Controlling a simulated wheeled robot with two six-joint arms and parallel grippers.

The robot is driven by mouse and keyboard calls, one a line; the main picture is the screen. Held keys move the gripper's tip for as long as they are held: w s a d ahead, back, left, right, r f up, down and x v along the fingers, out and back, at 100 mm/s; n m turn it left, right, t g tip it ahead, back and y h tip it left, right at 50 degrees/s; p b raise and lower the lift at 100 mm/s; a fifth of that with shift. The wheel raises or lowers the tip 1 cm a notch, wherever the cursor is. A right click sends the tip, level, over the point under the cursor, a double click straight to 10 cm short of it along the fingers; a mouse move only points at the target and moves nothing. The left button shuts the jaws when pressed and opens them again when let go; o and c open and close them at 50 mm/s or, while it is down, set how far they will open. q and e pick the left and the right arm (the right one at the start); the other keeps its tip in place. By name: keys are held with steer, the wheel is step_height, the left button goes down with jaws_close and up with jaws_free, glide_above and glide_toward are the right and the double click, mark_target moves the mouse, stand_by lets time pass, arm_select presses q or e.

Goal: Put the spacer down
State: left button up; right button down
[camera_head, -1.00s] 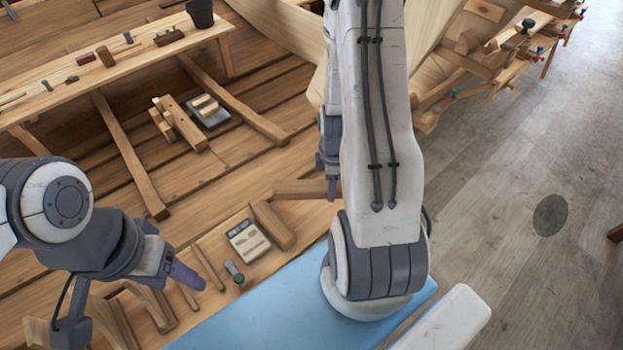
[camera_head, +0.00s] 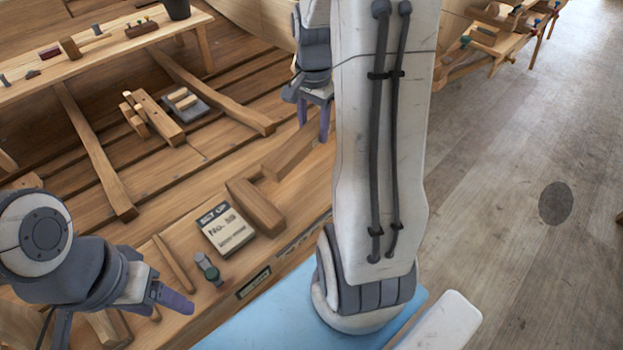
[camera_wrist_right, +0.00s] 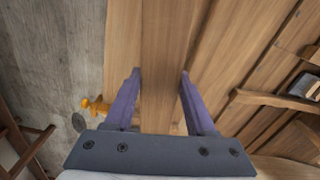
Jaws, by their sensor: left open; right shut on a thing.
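The spacer appears to be the wooden block (camera_head: 290,152) at my right gripper (camera_head: 323,132) in the head view, left of the white arm. It slants, its right end at the purple fingers. In the right wrist view a flat wooden piece (camera_wrist_right: 165,50) runs between the two fingers, which are shut on it. In the head view its right end is partly hidden by fingers and arm. I cannot tell whether its lower end touches the planks below. My left gripper (camera_head: 172,297) is open and empty at the lower left, over the bench.
A wooden block (camera_head: 255,207) lies beside a printed card (camera_head: 227,230). Wooden clamped pieces (camera_head: 152,118) and a grey tray (camera_head: 185,103) sit farther back. A long shelf (camera_head: 100,55) carries small tools.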

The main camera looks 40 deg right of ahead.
mark_target(313, 167)
steer(key=shift+m, duration=0.8)
step_height(313, 167, down, 10)
steer(key=shift+r+p, duration=0.2)
steer(key=shift+p, duration=0.25)
steer(key=shift+f, duration=0.2)
steer(key=shift+c, duration=1.1)
jaws_free()
steer(key=shift+r, duration=0.1)
